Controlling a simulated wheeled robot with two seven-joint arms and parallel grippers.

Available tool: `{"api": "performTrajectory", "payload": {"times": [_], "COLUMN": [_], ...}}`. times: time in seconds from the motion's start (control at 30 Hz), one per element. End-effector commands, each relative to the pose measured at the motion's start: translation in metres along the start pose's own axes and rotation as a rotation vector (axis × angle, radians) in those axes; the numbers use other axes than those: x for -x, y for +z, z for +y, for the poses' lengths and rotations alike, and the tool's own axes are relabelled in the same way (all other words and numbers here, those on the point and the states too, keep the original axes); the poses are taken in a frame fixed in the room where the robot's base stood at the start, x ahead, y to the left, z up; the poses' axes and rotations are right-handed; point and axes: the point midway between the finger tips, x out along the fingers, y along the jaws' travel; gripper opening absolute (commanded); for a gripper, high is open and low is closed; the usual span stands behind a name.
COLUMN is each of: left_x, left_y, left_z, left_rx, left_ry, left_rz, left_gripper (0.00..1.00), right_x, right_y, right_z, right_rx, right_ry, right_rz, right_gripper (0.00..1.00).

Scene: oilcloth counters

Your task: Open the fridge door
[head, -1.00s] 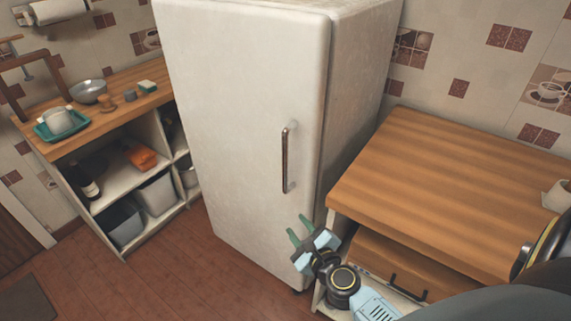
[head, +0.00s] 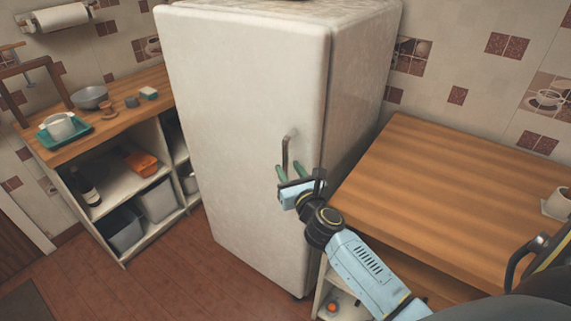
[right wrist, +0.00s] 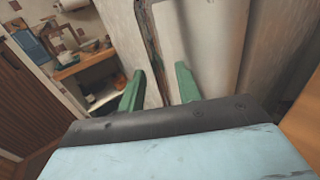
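The white fridge (head: 235,110) stands in the middle of the head view with its door shut. Its upright metal handle (head: 286,150) is near the door's right edge; the lower part is hidden behind my gripper. My right gripper (head: 291,172) is in front of the handle's lower part, its green fingers open and one on each side of the bar in the picture. In the right wrist view the fingers (right wrist: 159,88) are apart, with a shiny upright strip, likely the handle (right wrist: 146,45), between them. Contact cannot be told. My left gripper is out of view.
A wooden counter (head: 460,190) stands right of the fridge, close to my right arm, with a cup (head: 558,200) at its edge. A shelf unit with a wooden top (head: 125,112) stands to the left. The brown floor (head: 190,275) before the fridge is clear.

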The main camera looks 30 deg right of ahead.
Motion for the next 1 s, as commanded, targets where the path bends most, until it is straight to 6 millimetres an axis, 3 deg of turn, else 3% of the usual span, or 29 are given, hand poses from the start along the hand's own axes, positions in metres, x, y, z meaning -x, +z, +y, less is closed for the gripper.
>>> {"api": "performTrajectory", "payload": {"times": [0.23, 0.6, 0.87, 1.0], "left_x": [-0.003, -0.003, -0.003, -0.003], "left_y": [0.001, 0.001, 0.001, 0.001], "left_z": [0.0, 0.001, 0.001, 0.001], "left_rx": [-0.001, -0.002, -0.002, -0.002], "left_ry": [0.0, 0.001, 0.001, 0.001], "left_rz": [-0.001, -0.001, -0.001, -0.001], "left_gripper": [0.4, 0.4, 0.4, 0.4], "right_x": [-0.028, -0.032, -0.032, -0.032], "right_y": [-0.001, 0.0, 0.0, 0.0], "right_z": [0.0, 0.0, 0.0, 0.0], "right_rx": [0.001, 0.001, 0.001, 0.001], "right_ry": [0.001, 0.0, 0.0, 0.0], "right_rz": [0.0, 0.0, 0.0, 0.0], "right_gripper": [0.34, 0.34, 0.0, 0.0]}}
